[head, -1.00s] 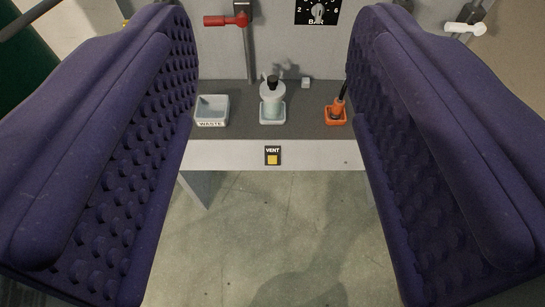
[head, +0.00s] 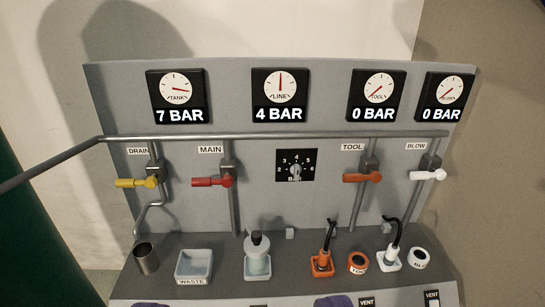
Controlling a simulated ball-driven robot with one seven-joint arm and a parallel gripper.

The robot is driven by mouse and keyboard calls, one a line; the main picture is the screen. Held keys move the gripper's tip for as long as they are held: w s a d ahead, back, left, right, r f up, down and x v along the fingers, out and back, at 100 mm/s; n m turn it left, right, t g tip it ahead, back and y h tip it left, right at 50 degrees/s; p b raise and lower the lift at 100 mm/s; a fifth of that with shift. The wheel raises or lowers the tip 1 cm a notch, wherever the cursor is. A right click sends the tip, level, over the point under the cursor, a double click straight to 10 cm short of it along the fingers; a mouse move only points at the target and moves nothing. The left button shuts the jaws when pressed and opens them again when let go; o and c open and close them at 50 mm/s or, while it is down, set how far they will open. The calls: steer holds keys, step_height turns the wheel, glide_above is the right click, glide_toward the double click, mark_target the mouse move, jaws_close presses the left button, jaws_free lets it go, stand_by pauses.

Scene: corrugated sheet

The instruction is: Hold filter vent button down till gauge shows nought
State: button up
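The filter (head: 257,262), a pale bowl with a dark cap, stands upright in a small tray on the grey shelf. The dark top of its vent label (head: 257,306) just shows at the bottom edge; the button below is out of view. Two more VENT labels (head: 367,301) (head: 431,293) are at the lower right. The LINE gauge (head: 280,95) reads 4 BAR, TANK (head: 177,96) 7 BAR, TOOL (head: 379,96) and BLOW (head: 443,97) 0 BAR. My gripper (head: 242,304) shows only two purple fingertips at the bottom edge, wide apart, nothing visible between.
A grey pipe (head: 270,135) crosses the panel. Below it are yellow DRAIN (head: 137,183), red MAIN (head: 212,181), orange TOOL (head: 362,177) and white BLOW (head: 428,175) levers. A dial (head: 296,166), cup (head: 146,258), WASTE tray (head: 194,267) and hose ends (head: 322,264) (head: 390,260) stand near.

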stand_by(0.3)
jaws_close()
stand_by(1.6)
